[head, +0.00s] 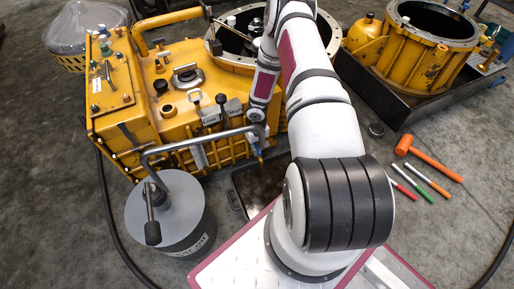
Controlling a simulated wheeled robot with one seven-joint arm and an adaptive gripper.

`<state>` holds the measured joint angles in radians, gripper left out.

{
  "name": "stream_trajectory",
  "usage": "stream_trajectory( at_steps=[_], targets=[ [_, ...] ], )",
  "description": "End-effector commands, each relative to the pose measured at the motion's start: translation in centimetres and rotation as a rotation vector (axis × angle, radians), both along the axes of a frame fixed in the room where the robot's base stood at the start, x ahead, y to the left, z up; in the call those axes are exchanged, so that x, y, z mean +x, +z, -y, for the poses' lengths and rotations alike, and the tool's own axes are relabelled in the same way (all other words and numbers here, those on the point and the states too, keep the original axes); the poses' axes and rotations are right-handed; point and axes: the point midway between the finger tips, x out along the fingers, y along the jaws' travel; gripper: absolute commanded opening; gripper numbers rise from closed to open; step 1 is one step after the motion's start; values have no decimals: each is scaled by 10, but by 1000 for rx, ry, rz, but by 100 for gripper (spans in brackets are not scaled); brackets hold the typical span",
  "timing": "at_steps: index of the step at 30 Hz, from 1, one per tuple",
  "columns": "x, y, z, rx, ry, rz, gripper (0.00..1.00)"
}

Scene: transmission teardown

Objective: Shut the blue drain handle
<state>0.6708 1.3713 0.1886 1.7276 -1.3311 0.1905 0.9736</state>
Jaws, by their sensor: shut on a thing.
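The yellow transmission housing (172,88) stands at the left centre. My gripper (260,146) points down at the housing's front right side, low beside the arm. A small blue piece, which looks like the drain handle (261,159), shows right at my fingertips. My gripper is shut on it, as far as this small view shows. The wrist and fingers hide most of the handle and its valve, so I cannot tell how far it is turned. A dark drip tray (236,190) lies on the floor below, partly hidden by my arm.
A grey drum pump (168,215) with a bent pipe reaching toward the housing stands at the left front. An orange hammer (430,160) and several coloured markers (420,182) lie on the right floor. A second yellow housing (420,45) sits in a black tray behind them.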

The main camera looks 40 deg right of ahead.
Motion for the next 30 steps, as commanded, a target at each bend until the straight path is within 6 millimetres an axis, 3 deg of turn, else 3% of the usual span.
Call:
stream_trajectory(
  at_steps=[5, 14, 26, 30],
  targets=[
    [0, 0, 0, 1, 79, 0, 0],
    [-1, 0, 0, 1, 415, -1, 0],
    [-1, -1, 0, 0, 473, -1, 0],
    [-1, 0, 0, 0, 612, -1, 0]
  ],
)
